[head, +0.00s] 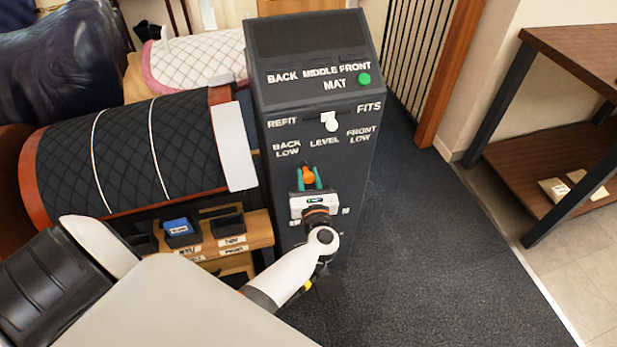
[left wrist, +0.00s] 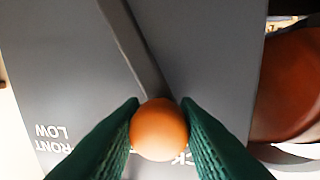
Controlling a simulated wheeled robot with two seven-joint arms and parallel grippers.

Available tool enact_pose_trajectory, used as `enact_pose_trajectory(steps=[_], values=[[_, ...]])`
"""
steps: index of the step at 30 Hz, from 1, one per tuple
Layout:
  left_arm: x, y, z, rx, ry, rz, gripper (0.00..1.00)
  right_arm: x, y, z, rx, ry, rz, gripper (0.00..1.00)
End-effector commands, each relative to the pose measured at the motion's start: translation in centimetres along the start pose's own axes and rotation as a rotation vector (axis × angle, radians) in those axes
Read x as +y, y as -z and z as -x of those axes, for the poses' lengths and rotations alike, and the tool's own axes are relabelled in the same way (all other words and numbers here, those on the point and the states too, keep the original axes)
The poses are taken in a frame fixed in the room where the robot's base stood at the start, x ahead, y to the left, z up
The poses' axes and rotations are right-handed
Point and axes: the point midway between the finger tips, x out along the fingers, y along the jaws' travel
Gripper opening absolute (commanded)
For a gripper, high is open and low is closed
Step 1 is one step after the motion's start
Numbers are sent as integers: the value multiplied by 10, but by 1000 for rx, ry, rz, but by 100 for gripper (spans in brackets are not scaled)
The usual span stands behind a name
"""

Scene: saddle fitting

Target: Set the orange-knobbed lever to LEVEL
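The orange knob (head: 308,174) of the lever is on the front face of a dark grey cabinet (head: 356,201), below the labels BACK LOW, LEVEL and FRONT LOW. My left gripper (head: 309,179) has its green fingers on either side of the knob. In the left wrist view the fingers press against both sides of the knob (left wrist: 159,130), and the grey lever arm (left wrist: 135,50) slants from it to the upper left. FRONT LOW reads upside down at the left there; another label is mostly hidden behind knob and fingers. My right gripper is in neither view.
A white knob (head: 331,123) sits between REFIT and FITS, and a green button (head: 364,79) is on the top panel. A quilted black saddle form (head: 130,150) stands close on the left, above a wooden shelf with small trays. Open carpet (head: 440,240) lies to the right.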

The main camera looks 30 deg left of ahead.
Motion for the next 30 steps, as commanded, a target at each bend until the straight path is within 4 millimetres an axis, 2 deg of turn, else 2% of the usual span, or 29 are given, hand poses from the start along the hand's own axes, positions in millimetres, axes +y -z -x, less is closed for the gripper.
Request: enact_pose_trajectory(steps=[1,3,11,19,23,30], values=[[1,0,0,-1,-2,0,11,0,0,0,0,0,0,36],[1,0,0,-1,-2,0,0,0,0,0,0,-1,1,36],[8,4,0,-7,-1,-43,0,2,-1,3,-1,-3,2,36],[44,15,-4,-38,-4,-302,0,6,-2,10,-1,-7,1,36],[56,15,-5,-47,-4,-396,0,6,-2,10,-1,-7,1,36],[60,14,-6,-51,-6,-436,0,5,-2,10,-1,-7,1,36]])
